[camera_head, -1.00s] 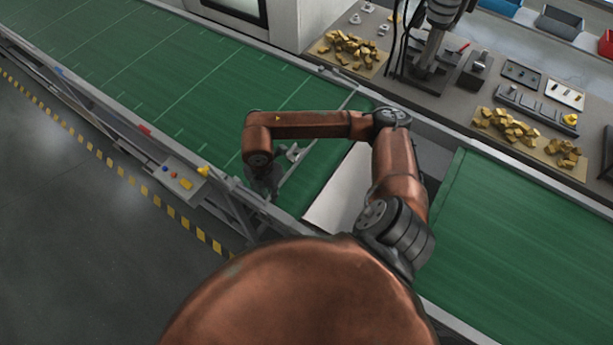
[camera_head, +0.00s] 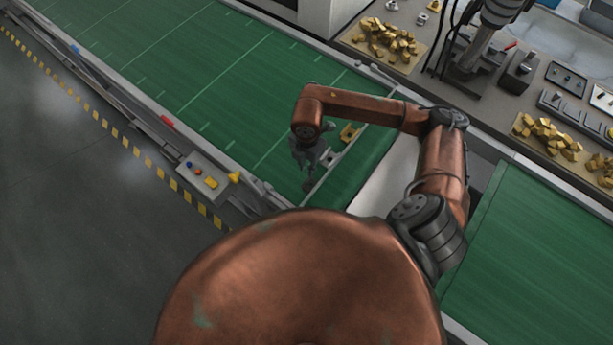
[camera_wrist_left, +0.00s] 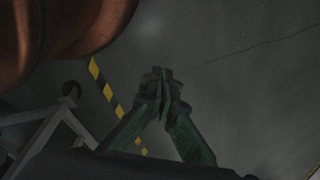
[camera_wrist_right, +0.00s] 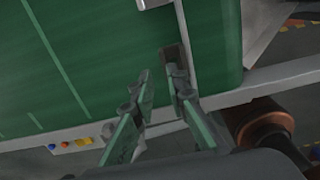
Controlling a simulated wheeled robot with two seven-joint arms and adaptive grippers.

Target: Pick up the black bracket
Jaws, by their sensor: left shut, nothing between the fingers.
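A small dark piece, the black bracket (camera_head: 308,185), lies on the green belt at the near end of a row beside a thin grey bar. In the right wrist view the black bracket (camera_wrist_right: 172,54) is just beyond the fingertips, closer to the right finger. My right gripper (camera_head: 303,160) hangs above the belt near it. In its wrist view the right gripper (camera_wrist_right: 160,82) has its two fingers apart, with nothing visibly held. My left gripper (camera_wrist_left: 160,82) is shut and empty above the floor; it is outside the head view.
A light grey bracket (camera_head: 330,158) and a brass-coloured bracket (camera_head: 350,133) sit farther along the grey bar (camera_head: 345,155). A button panel (camera_head: 205,178) stands at the belt's near edge. A bench with brass parts (camera_head: 390,45) is at the back.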

